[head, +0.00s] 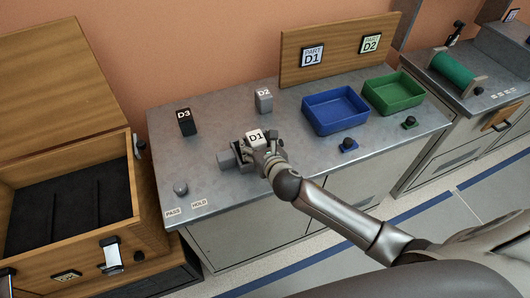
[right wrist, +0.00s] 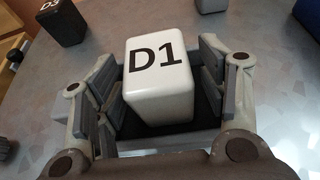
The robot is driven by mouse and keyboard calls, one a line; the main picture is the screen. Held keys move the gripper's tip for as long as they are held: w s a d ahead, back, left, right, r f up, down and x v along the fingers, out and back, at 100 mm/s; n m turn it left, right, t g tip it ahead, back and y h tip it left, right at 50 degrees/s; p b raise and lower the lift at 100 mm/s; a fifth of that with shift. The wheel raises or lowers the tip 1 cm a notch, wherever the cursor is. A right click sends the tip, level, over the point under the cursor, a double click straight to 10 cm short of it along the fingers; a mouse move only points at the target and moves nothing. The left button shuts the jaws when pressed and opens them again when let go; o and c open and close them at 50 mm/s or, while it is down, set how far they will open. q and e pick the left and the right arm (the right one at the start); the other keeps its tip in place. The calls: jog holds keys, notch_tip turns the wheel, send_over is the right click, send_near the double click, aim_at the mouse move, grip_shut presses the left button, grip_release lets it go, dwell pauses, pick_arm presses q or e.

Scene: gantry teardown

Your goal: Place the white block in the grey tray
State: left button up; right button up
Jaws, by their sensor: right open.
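The block's lower part is partly hidden by the gripper. My left gripper is not in view.
A black block (head: 185,122) marked D3 and a grey block (head: 264,100) marked D2 stand behind. A blue tray (head: 336,125) and a green tray (head: 397,103) are at the right. A wooden box (head: 125,190) stands left.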

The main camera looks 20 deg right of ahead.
jog(key=v, duration=1.1)
